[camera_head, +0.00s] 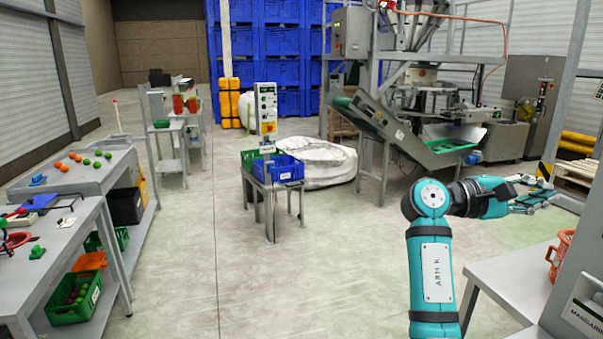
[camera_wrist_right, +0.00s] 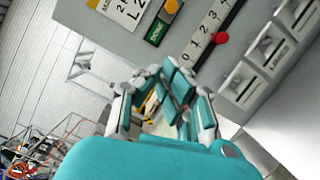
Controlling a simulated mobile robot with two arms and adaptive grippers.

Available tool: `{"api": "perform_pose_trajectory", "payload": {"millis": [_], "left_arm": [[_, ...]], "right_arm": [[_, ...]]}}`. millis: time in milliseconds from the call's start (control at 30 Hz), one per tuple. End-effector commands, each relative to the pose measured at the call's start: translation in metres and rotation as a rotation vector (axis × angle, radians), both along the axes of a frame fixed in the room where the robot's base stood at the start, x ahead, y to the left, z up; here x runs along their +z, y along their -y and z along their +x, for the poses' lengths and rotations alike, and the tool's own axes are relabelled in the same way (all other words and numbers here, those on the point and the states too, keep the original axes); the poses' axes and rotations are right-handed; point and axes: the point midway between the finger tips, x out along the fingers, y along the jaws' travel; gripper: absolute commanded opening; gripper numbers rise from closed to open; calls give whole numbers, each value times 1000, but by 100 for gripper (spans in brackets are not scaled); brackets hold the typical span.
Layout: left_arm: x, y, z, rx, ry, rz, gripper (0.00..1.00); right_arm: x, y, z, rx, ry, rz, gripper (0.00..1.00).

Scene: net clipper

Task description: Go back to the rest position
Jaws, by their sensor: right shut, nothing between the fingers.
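My right arm (camera_head: 432,265), teal and black, rises from the bottom of the head view and bends to the right. My right gripper (camera_head: 540,198) is at the right side of that view, in the air above the grey work surface at the lower right. In the right wrist view the gripper (camera_wrist_right: 168,78) has its fingers together, shut and empty. Beyond the fingers is a grey control panel (camera_wrist_right: 135,40) with a red knob (camera_wrist_right: 221,38) on a numbered scale and a yellow button (camera_wrist_right: 172,6). My left gripper is not in view.
The grey work surface (camera_head: 510,285) has an orange-red basket (camera_head: 561,255) on it. A table (camera_head: 60,250) with small items stands at the left. A blue crate (camera_head: 285,168) rests on a stand in the middle. Concrete floor (camera_head: 310,270) around it is clear.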

Motion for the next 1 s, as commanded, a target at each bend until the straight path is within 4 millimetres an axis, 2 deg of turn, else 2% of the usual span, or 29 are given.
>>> {"api": "perform_pose_trajectory", "payload": {"millis": [67,100,367,567,667,767,867,1000], "left_arm": [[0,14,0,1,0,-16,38],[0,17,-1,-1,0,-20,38],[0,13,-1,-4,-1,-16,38],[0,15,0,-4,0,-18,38],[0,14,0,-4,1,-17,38],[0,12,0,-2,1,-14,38],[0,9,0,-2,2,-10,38],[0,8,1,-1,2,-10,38]], "right_arm": [[-1,0,0,2,0,1,0],[-10,1,0,10,4,11,0],[-52,4,1,64,43,73,0],[-104,5,-2,127,87,157,0],[-139,4,-7,168,117,219,0],[-183,1,-15,214,153,302,0],[-238,-8,-31,270,195,424,0],[-328,-36,-75,343,265,678,0]]}}
